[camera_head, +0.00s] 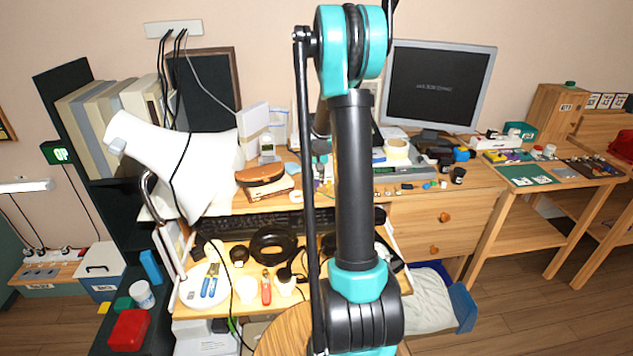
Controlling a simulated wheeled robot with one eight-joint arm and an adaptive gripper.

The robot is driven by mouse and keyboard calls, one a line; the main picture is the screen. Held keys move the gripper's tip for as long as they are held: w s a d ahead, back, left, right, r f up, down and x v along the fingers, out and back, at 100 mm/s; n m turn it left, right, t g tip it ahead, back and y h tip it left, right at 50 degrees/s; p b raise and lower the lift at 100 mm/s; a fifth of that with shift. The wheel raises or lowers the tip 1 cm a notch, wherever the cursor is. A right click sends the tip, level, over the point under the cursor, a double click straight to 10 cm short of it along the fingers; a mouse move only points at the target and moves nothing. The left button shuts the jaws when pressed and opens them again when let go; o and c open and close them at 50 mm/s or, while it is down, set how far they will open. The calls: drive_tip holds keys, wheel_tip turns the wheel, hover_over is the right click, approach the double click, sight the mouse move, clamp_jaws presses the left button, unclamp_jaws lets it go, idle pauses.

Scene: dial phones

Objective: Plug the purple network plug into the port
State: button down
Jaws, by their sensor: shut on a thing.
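My arm rises through the middle of the view and hides part of the desk. My gripper is not seen; it is out of view or behind the arm. I cannot make out the purple network plug or its port. A white wall box (172,29) with several black cables and one grey cable is at the upper left.
A wooden desk (460,203) holds a monitor (438,86), a black keyboard and small items. A white lamp (185,160) stands left. The pulled-out tray holds pliers (209,281) and a black cable coil (272,247). Floor shows at the lower right.

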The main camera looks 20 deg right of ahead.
drive_tip(key=shift+w, duration=0.1)
drive_tip(key=c, duration=1.4)
unclamp_jaws()
wheel_tip(320, 180, up, 12)
drive_tip(key=s, duration=0.2)
drive_tip(key=s+a+f+n, duration=0.1)
drive_tip(key=s+a+f, duration=0.2)
drive_tip(key=s, duration=0.7)
drive_tip(key=s+a+f+n+t, duration=0.1)
drive_tip(key=s+a+f, duration=0.3)
drive_tip(key=s, duration=0.5)
drive_tip(key=s+a+f+n+t, duration=0.1)
drive_tip(key=s+a, duration=0.4)
drive_tip(key=s, duration=0.5)
drive_tip(key=shift+s+a+f+n+y, duration=0.2)
drive_tip(key=shift+f+n, duration=0.15)
drive_tip(key=shift+f, duration=0.25)
drive_tip(key=shift+s+a+f+n+y, duration=0.2)
drive_tip(key=shift+f+n, duration=0.15)
drive_tip(key=shift+f, duration=0.25)
